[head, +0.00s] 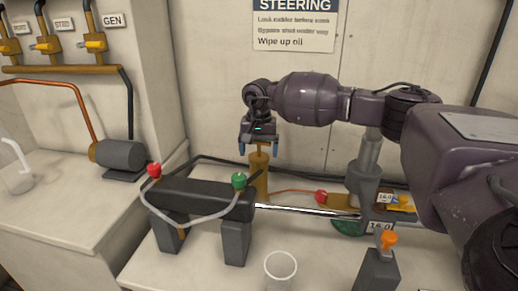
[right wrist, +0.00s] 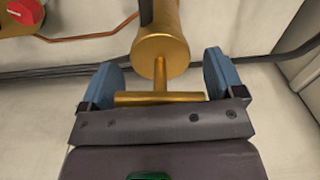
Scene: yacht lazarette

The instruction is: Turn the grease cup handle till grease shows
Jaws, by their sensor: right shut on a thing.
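My right gripper (head: 260,149) comes from above, pointing down. Its blue fingers are on the two ends of the handle's crossbar, shut on it. The crossbar lies lengthwise from finger to finger. I cannot make out any grease in these views. My left gripper is not in view.
A clear cup (head: 281,270) is at the front. A grey cylinder (head: 367,165) and an orange-knobbed block (head: 377,270) stand right. The wall is close behind.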

